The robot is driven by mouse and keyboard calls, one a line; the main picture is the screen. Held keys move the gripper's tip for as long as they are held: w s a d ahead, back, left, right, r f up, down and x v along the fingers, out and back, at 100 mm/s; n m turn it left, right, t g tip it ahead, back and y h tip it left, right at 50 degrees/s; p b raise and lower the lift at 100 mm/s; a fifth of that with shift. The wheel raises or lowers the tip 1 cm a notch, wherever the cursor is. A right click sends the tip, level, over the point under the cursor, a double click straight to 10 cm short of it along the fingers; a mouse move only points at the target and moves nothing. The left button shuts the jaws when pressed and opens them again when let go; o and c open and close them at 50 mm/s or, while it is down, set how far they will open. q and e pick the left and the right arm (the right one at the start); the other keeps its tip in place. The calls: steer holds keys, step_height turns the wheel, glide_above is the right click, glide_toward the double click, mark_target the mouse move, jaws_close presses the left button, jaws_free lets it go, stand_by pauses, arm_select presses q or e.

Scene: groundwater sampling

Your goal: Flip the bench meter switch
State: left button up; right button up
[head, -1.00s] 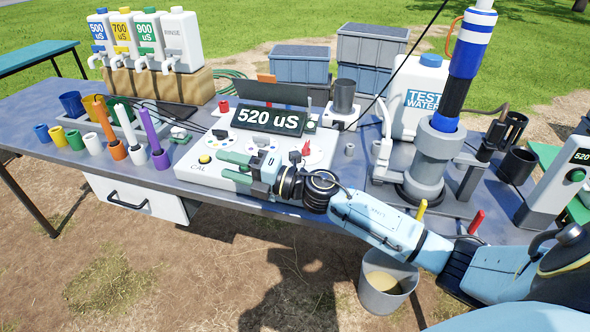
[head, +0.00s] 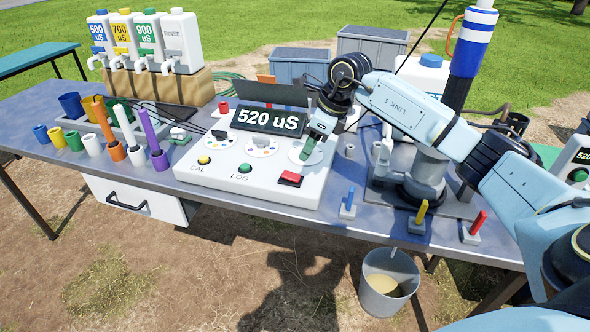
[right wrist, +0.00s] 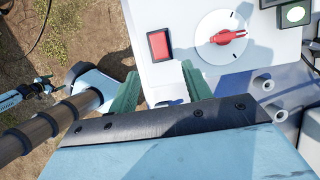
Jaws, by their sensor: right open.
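The white bench meter (head: 240,192) stands on the table with its display (head: 270,121) reading 520 uS. A red rocker switch (head: 290,178) sits at its front right corner; it also shows in the right wrist view (right wrist: 159,45). My right gripper (head: 309,149) is over the meter's right side, behind the rocker, and partly covers the right dial. Its green fingers are apart and empty in the right wrist view (right wrist: 160,84). The right dial's red knob (right wrist: 228,37) shows there, clear of the fingers.
A yellow CAL button (head: 204,160) and a green LOG button (head: 245,168) are on the meter's front. Coloured probes and cups stand to the left. A grey pump stand (head: 427,180) is to the right. A bucket (head: 386,290) is below the table edge.

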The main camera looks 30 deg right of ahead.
mark_target(292, 175)
steer(key=x, duration=0.8)
steer(key=shift+a+f, duration=0.1)
steer(key=shift+a, duration=0.05)
steer(key=shift+w+a+f, duration=0.15)
steer(key=shift+w+f, duration=0.05)
steer(key=shift+f, duration=0.35)
arm_select(q)
steer(key=shift+a+f, duration=0.2)
steer(key=shift+a, duration=0.15)
steer(key=shift+a, duration=0.1)
arm_select(e)
steer(key=shift+c, duration=0.4)
